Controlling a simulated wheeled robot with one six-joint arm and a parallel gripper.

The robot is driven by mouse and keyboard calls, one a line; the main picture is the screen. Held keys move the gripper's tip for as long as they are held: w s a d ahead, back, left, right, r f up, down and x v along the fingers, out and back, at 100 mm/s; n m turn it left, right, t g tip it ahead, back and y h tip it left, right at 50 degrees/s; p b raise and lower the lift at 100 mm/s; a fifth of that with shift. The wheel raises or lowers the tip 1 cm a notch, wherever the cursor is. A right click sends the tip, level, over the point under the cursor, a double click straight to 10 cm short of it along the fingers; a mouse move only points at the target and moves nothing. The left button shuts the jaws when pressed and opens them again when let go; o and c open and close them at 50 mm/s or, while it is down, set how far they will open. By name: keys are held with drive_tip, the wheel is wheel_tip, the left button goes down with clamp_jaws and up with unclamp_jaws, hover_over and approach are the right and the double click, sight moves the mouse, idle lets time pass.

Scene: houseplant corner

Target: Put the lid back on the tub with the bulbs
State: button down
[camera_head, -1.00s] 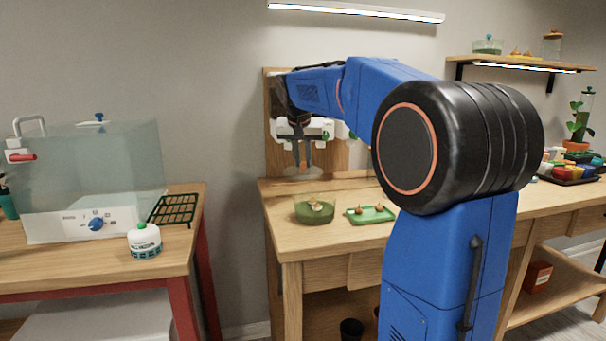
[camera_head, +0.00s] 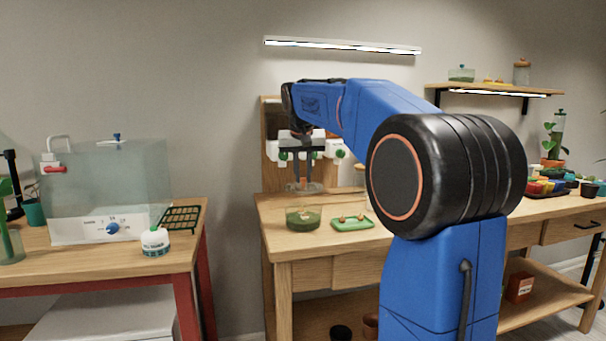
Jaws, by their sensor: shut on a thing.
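My gripper (camera_head: 303,181) points down over the workbench and is shut on the knob of a clear, round lid (camera_head: 304,189). The lid looks roughly level and is above a clear tub (camera_head: 303,219) with green contents. A gap shows between the lid and the tub's rim. The tub stands open near the bench's left end. I cannot make out bulbs inside it at this size. A green tray (camera_head: 352,226) with a few brown bulbs lies just right of the tub.
The workbench (camera_head: 283,246) has some bare wood in front of the tub. A wooden board (camera_head: 271,130) with white fittings stands behind my gripper. To the left, another table holds a clear-walled box (camera_head: 110,185), a small white pot (camera_head: 155,241) and a green rack (camera_head: 182,218).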

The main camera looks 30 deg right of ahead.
sight(303, 187)
drive_tip(key=shift+f, duration=2.8)
drive_tip(key=shift+f, duration=0.15)
idle(0.3)
drive_tip(key=c, duration=1.1)
unclamp_jaws()
drive_tip(key=shift+r, duration=3.5)
drive_tip(key=shift+c, duration=0.5)
clamp_jaws()
